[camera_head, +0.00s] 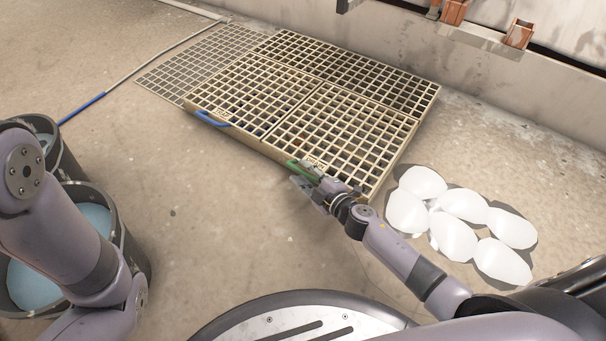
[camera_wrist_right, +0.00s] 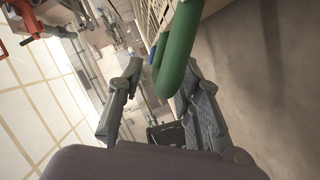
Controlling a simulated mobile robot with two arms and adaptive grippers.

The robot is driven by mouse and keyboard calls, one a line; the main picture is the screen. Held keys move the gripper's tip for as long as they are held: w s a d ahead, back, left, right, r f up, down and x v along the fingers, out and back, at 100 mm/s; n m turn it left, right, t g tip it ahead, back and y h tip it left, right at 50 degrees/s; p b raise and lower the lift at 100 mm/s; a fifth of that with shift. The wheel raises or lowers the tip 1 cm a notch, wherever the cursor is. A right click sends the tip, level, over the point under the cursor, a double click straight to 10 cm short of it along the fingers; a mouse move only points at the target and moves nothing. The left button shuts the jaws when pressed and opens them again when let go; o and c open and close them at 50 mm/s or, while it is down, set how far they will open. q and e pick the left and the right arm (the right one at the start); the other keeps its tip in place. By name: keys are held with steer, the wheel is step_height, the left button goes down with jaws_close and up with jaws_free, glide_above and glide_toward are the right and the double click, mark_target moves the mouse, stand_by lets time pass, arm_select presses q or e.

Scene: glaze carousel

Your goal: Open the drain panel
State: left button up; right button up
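The drain panel is a tan grid grate on the floor, with a right front section (camera_head: 345,130) and a left front section (camera_head: 250,95). A green handle (camera_head: 304,170) is on the front edge of the right section. A blue handle (camera_head: 211,119) is on the front edge of the left section. My right gripper (camera_head: 310,182) is at the green handle. In the right wrist view the gripper (camera_wrist_right: 160,92) is open, and the green handle (camera_wrist_right: 181,50) reaches in near the right fingertip; contact is unclear. My left gripper is out of view.
Dark buckets (camera_head: 125,245) with pale blue contents stand at the left. White rounded pieces (camera_head: 455,238) lie on dark patches at the right. A flat grid (camera_head: 205,60) lies beside the panel, near a hose (camera_head: 85,108). The floor in front is clear.

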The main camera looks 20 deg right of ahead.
steer(key=shift+w+a, duration=0.15)
steer(key=shift+w, duration=0.3)
jaws_close()
stand_by(0.7)
